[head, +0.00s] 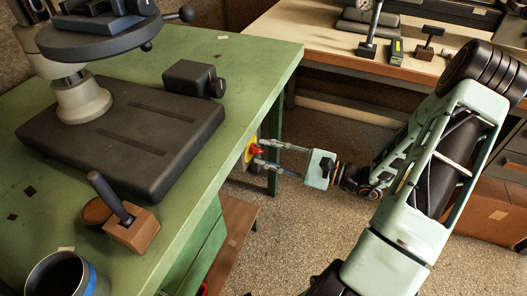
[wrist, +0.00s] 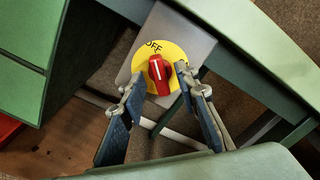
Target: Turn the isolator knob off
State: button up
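The isolator knob (wrist: 159,76) is red with a white line. It sits on a round yellow plate (wrist: 178,54) marked OFF near the top. In the wrist view the white line runs nearly upright, its upper end toward the side with the word. In the head view the knob (head: 257,151) shows at the green bench's edge, partly hidden. My gripper (wrist: 156,82) is open, with one finger on each side of the knob. The right finger is close to the knob; a wider gap shows on the left. I cannot tell whether either touches. My gripper also shows in the head view (head: 260,151).
The green bench (head: 240,55) carries a dark machine base (head: 120,140), a black block (head: 193,78), a wooden block with a handle (head: 132,230) and a cup (head: 62,276). A second table (head: 310,40) with tools stands behind. The floor beside the bench is open.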

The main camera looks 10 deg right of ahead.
jog(key=v, duration=1)
jog(key=shift+s+d, duration=0.2)
jog(key=shift+d, duration=0.1)
